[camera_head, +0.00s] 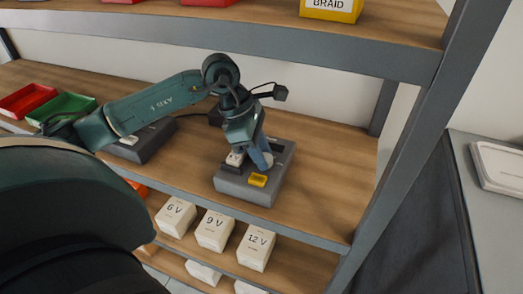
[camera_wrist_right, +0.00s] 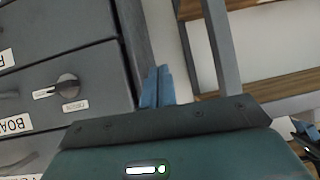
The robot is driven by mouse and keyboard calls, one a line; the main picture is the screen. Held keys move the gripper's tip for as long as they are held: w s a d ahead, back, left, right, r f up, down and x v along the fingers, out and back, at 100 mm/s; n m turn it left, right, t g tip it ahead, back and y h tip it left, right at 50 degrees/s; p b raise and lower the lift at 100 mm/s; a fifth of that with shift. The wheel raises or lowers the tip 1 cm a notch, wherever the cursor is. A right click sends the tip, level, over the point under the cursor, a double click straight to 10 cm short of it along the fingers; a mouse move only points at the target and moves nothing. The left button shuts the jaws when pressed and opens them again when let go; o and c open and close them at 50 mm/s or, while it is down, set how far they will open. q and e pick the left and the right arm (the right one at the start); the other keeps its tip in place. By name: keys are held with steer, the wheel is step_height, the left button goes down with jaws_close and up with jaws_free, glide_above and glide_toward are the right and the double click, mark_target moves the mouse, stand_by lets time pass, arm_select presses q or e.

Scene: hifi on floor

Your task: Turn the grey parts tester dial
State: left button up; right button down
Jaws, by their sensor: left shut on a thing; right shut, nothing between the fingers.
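The grey parts tester (camera_head: 232,187) sits on the middle wooden shelf, with a yellow panel (camera_head: 258,180) on its top and a small white piece (camera_head: 236,158) beside my gripper. My left gripper (camera_head: 264,160) reaches down onto the tester's top, its blue fingers shut on the dial. The dial itself is hidden by the fingers, so its angle cannot be read. My right gripper (camera_wrist_right: 158,88) is shut and empty in the right wrist view, away from the tester.
A second grey device (camera_head: 148,147) stands left on the same shelf, with green (camera_head: 62,107) and red (camera_head: 27,100) bins beyond. White voltage boxes (camera_head: 214,231) sit below. The upper shelf (camera_head: 240,35) overhangs. Grey drawers (camera_wrist_right: 62,90) are beside my right gripper.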

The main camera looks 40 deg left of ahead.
arm_select(q)
steer(key=shift+m+b, duration=0.4)
steer(key=shift+c, duration=0.3)
arm_select(e)
steer(key=shift+f, duration=0.35)
arm_select(q)
steer(key=shift+w+f+m+g+b, duration=0.1)
steer(key=shift+m+g+b, duration=0.3)
steer(key=shift+m, duration=0.3)
steer(key=m+g+b, duration=0.1)
steer(key=m+b, duration=0.1)
steer(key=m, duration=0.1)
steer(key=shift+w+h, duration=0.15)
steer(key=shift+h, duration=0.15)
steer(key=m+g+b, duration=0.1)
steer(key=m, duration=0.1)
steer(key=shift+m, duration=0.4)
steer(key=shift+m+b, duration=0.3)
steer(key=shift+b, duration=0.05)
arm_select(e)
steer(key=shift+w+a+f+t+y, duration=0.15)
steer(key=shift+a+f+t+y, duration=0.2)
steer(key=shift+a+f, duration=0.3)
arm_select(q)
steer(key=shift+g, duration=0.3)
arm_select(e)
steer(key=shift+w, duration=0.1)
arm_select(q)
steer(key=o, duration=0.7)
